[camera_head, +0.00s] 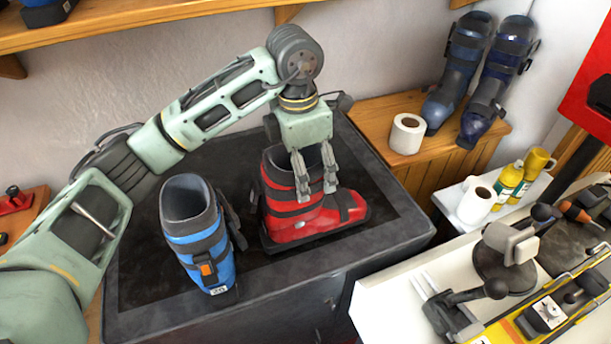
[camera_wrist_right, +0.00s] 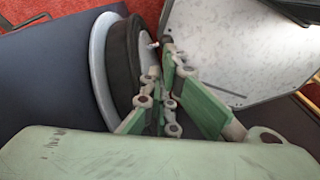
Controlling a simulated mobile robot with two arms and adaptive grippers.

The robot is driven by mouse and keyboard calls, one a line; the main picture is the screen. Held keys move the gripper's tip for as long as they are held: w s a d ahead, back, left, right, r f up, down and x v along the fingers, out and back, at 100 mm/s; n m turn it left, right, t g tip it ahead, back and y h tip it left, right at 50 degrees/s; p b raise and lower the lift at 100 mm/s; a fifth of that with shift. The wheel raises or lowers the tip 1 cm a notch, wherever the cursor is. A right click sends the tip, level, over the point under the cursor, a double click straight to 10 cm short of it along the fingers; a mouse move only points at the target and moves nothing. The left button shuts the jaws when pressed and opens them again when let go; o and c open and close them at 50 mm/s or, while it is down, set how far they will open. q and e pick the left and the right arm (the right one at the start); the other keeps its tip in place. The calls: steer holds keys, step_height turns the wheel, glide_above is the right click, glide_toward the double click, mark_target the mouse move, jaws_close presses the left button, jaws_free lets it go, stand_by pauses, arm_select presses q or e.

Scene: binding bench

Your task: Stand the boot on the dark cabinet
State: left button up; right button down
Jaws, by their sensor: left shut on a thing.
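The red boot (camera_head: 290,222) is upright on or just over the dark cabinet (camera_head: 170,327), right of the blue boot; I cannot tell if its sole bears fully on the top. My left gripper (camera_head: 317,193) reaches down from above and is shut on the red boot at its upper shaft, the fingers partly covering its front. The blue boot (camera_head: 199,243) stands upright on the same cabinet, apart from the gripper. My right gripper (camera_wrist_right: 163,100) shows only in the right wrist view, with no boot near it; how far its fingers are apart is unclear.
A wooden cabinet behind right holds a paper roll (camera_head: 407,134) and dark blue boots (camera_head: 481,78). The dark cabinet's right end is clear.

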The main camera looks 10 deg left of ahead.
arm_select(q)
step_height(320, 180, down, 3)
steer(key=shift+f+p, duration=0.1)
steer(key=shift+p, duration=0.55)
steer(key=o, duration=1.1)
steer(key=shift+f, duration=0.15)
steer(key=o, duration=0.5)
steer(key=shift+s, duration=0.1)
steer(key=shift+c, duration=0.2)
